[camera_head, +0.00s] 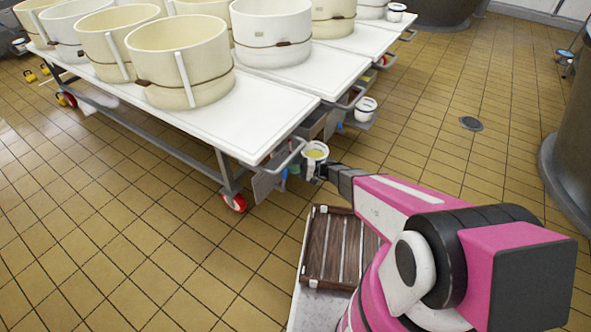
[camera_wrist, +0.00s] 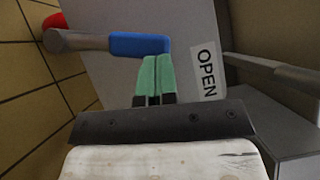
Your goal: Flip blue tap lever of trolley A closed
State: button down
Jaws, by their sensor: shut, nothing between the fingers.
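The blue tap lever (camera_wrist: 138,45) shows in the wrist view, joined to a bare metal tap part at the left. It lies roughly across the picture, in front of a grey panel (camera_wrist: 108,78) with a sign reading OPEN (camera_wrist: 207,72). My gripper (camera_wrist: 155,60) is shut and empty, its green fingertips just below the lever's right end. I cannot tell whether they touch it. In the head view my arm reaches to the near end of the closest white-topped trolley (camera_head: 250,120), below its handle. The tap is mostly hidden there, and no letter is readable.
Large cream vats (camera_head: 180,60) stand on the trolley tops. A small white bucket with yellow contents (camera_head: 316,152) is by my wrist; another white bucket (camera_head: 366,109) hangs farther back. A slatted wooden rack (camera_head: 335,250) lies below my arm. Tiled floor is free at left and right.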

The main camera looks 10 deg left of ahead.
jog(key=s+a+r+n+t+h, duration=0.1)
jog(key=s+a+n+t+h, duration=0.1)
jog(key=s+a+n+h, duration=0.2)
jog(key=shift+s+n+t+h, duration=0.35)
jog(key=shift+s+n, duration=1.25)
jog(key=shift+s, duration=1.45)
jog(key=shift+a, duration=0.1)
jog(key=shift+r, duration=0.15)
